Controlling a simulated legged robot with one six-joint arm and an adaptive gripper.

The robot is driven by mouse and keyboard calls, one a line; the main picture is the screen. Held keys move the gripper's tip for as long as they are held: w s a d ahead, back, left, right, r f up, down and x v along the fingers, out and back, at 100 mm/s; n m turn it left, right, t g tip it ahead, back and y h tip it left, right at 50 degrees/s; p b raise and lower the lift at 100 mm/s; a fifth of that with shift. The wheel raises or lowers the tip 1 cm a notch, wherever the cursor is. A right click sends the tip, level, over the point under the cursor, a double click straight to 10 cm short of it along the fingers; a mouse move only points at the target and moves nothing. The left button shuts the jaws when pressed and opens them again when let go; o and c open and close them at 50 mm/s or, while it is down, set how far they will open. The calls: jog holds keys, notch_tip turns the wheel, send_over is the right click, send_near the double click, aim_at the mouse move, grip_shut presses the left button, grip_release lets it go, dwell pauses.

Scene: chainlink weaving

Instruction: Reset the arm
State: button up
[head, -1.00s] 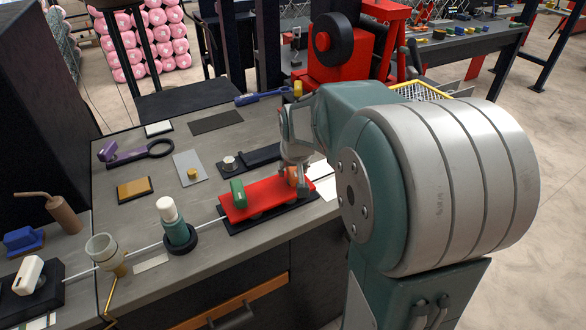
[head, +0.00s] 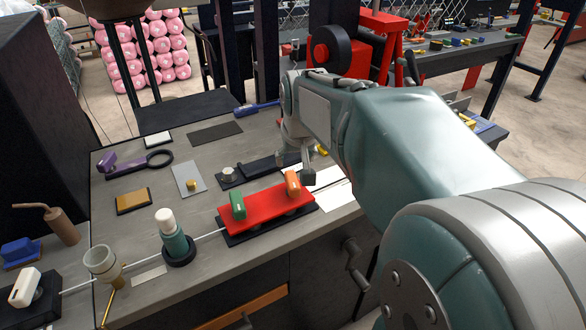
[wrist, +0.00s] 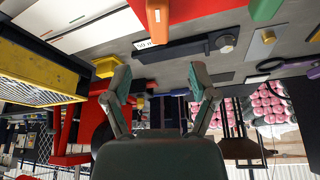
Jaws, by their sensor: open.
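My gripper (head: 300,168) hangs above the workbench, just behind the right end of a red block (head: 264,208). In the wrist view its two fingers (wrist: 160,78) are spread apart with nothing between them. An orange handle (head: 292,184) stands upright on the right end of the red block, and a green handle (head: 237,205) stands on its left end. The gripper looks clear of the orange handle. Both handles also show at the top of the wrist view, where the bench appears upside down.
A green bottle with a white cap (head: 172,234) stands left of the red block, and a cup (head: 102,262) farther left. A dark fixture with a round knob (head: 228,174) lies behind the block. A red machine (head: 345,62) stands beyond the bench. White sheets lie at the right.

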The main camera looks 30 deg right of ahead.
jog(key=shift+s+a+r, duration=0.1)
jog(key=shift+s+r, duration=0.15)
jog(key=shift+r, duration=0.35)
jog(key=s+a+f+n, duration=0.1)
jog(key=s+a, duration=0.5)
jog(key=s, duration=0.2)
jog(key=s+a+f+n+t+y, duration=0.1)
jog(key=s+a+f+n, duration=0.1)
jog(key=s+a, duration=0.4)
jog(key=s, duration=0.2)
jog(key=shift+s+a+f+n, duration=0.2)
jog(key=shift+s+f+n, duration=0.1)
jog(key=shift+s, duration=0.05)
dwell(1.0)
